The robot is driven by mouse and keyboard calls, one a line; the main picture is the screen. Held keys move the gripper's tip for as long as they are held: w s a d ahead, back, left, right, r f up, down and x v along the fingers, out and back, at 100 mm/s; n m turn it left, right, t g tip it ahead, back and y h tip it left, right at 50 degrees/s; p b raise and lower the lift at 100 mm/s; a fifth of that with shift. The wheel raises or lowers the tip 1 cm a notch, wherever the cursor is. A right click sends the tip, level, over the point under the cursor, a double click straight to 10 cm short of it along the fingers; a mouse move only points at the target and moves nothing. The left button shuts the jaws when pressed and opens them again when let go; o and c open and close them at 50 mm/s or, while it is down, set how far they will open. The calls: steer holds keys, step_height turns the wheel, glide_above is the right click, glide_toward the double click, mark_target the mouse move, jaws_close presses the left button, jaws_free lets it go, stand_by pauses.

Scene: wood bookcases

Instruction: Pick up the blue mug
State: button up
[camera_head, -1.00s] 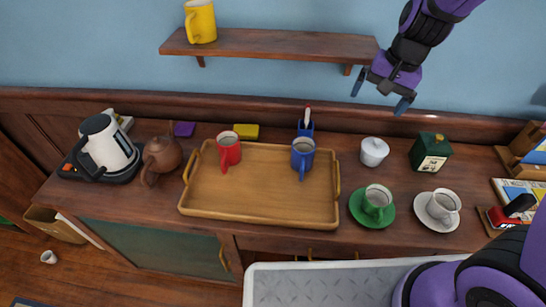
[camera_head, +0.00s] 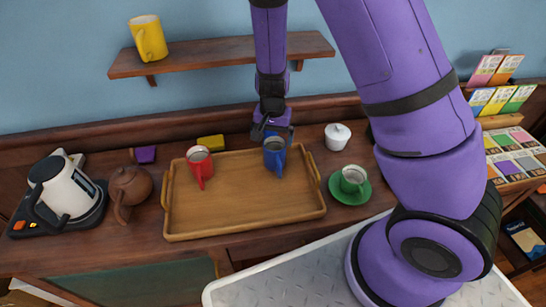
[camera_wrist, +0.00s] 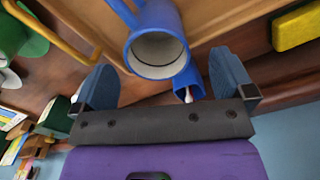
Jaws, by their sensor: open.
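The blue mug (camera_head: 275,156) stands upright at the back right of the wooden tray, its handle toward the front. In the wrist view the blue mug (camera_wrist: 158,42) shows its open mouth, just beyond and between my fingertips. My gripper (camera_head: 272,132) is open and points down above the back of the mug. In the wrist view my gripper (camera_wrist: 166,80) has its two blue fingers spread apart with nothing held between them. I cannot tell how far the fingertips are above the rim.
The tray (camera_head: 245,219) also holds a red mug (camera_head: 200,166) at its back left. A blue holder (camera_wrist: 188,88) stands close behind the blue mug. A shelf (camera_head: 215,54) hangs above.

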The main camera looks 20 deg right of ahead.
steer(key=shift+s+d+f, duration=0.1)
steer(key=shift+f, duration=1.45)
steer(key=shift+s+d+f, duration=0.1)
steer(key=shift+f, duration=1.4)
steer(key=c, duration=1.1)
